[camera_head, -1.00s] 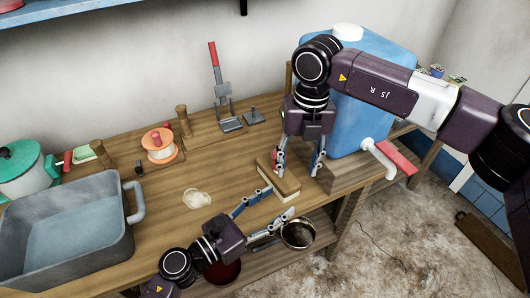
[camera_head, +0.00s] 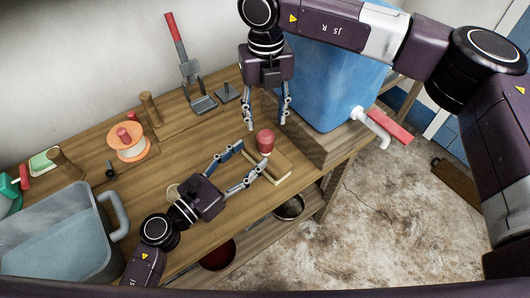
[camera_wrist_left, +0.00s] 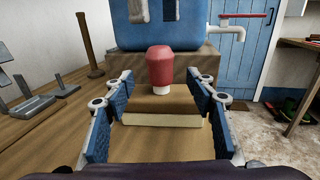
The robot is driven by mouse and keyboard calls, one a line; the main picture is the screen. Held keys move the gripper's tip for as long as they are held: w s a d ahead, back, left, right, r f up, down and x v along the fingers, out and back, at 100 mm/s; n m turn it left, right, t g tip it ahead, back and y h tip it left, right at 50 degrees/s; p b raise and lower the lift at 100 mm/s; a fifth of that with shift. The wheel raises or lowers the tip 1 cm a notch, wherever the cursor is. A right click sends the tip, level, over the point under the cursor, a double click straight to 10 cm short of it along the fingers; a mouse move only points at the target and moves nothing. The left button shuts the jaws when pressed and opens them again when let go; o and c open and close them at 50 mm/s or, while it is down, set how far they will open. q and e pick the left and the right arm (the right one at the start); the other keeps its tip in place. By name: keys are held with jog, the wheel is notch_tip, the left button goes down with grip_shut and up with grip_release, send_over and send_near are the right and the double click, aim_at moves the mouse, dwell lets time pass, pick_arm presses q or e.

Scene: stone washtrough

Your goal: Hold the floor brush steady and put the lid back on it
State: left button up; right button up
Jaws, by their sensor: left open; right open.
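The floor brush (camera_head: 284,179), a brown wooden block on a pale layer, lies near the bench's front edge; it also shows in the left wrist view (camera_wrist_left: 160,121). A red rounded piece with a pale lower end, probably the lid (camera_head: 265,140), stands upright above the brush; it also shows in the left wrist view (camera_wrist_left: 160,66). It appears to rest on the block. My left gripper (camera_head: 251,159) is open, its fingers on either side of the brush's near end. My right gripper (camera_head: 267,122) is open and empty, pointing down just behind and above the red piece.
A blue tank (camera_head: 340,85) with a tap stands on a wooden block behind the brush. A grey basin (camera_head: 60,240), an orange spool (camera_head: 128,145) and a red-handled metal tool (camera_head: 188,70) stand to the left. A pan (camera_head: 289,208) is on the shelf below.

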aim_at(260, 146)
pick_arm(q)
jog(key=x, duration=0.7)
grip_shut()
dwell(0.4)
